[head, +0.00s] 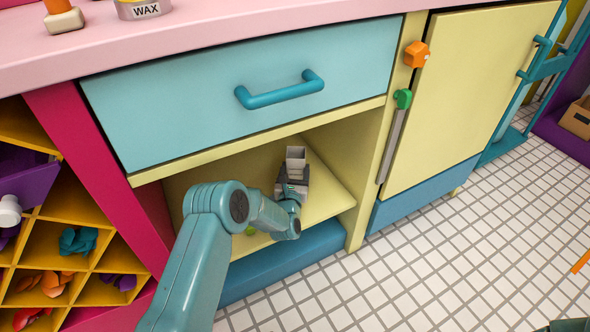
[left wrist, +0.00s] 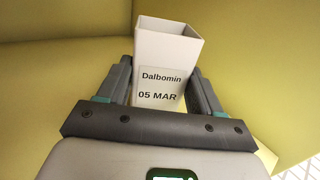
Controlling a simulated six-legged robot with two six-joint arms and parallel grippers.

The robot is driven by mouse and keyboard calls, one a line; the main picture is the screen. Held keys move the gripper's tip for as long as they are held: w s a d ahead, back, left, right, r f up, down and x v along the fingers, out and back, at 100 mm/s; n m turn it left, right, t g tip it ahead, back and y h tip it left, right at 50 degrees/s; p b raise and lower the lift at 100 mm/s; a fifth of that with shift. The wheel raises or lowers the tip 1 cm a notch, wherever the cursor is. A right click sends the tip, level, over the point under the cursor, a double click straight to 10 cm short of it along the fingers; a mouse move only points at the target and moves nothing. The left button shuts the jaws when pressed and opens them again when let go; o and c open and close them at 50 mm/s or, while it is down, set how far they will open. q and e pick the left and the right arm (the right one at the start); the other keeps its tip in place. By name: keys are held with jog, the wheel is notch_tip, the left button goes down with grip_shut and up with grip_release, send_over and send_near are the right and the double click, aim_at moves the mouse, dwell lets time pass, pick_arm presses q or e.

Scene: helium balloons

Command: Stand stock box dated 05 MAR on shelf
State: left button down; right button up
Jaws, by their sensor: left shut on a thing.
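The stock box (left wrist: 166,52) is a white, open-topped box. Its label reads "Dalbomin 05 MAR" in the left wrist view. It stands upright between the fingers of my left gripper (left wrist: 164,90), which is shut on it. In the head view the box (head: 296,158) and my left gripper (head: 292,176) are inside the open yellow shelf compartment (head: 328,203), under the blue drawer. Whether the box's base touches the shelf is hidden by the gripper. My right gripper is not in view.
The blue drawer (head: 180,115) with its handle (head: 280,90) is above the opening. A yellow cabinet door (head: 470,100) is on the right. A diamond rack (head: 60,250) with balloons is on the left.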

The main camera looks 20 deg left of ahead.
pick_arm(q)
jog(key=shift+c, duration=0.5)
grip_release()
jog(key=shift+s, duration=0.1)
jog(key=shift+p+v, duration=0.55)
jog(key=shift+v, duration=0.5)
jog(key=shift+p+v, duration=0.7)
jog(key=shift+v, duration=1.75)
jog(key=s+d+p, duration=0.1)
jog(key=s+d, duration=0.5)
jog(key=d, duration=0.2)
